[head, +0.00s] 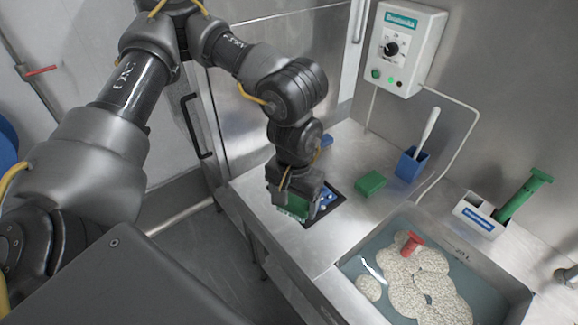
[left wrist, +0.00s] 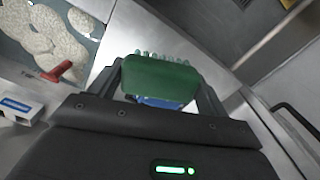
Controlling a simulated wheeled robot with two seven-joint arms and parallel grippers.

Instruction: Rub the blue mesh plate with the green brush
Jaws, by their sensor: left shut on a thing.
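The green brush (head: 292,206) is held in my left gripper (head: 298,200). In the left wrist view the green brush (left wrist: 160,78) sits between the two fingers (left wrist: 163,85), with pale bristle tips along its far edge. The blue mesh plate (head: 325,199) lies in a dark square opening in the steel counter, partly hidden by my gripper. A strip of blue (left wrist: 160,103) shows behind the brush in the left wrist view. The brush is at the plate's near-left side in the head view; I cannot tell whether they touch. My right gripper is not in view.
A green block (head: 370,184) and a blue cup (head: 411,165) with a white-handled tool stand right of the opening. Further right are a white holder (head: 479,216) with a green-handled tool and a sink (head: 340,263) of pale material with a red piece (head: 412,243).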

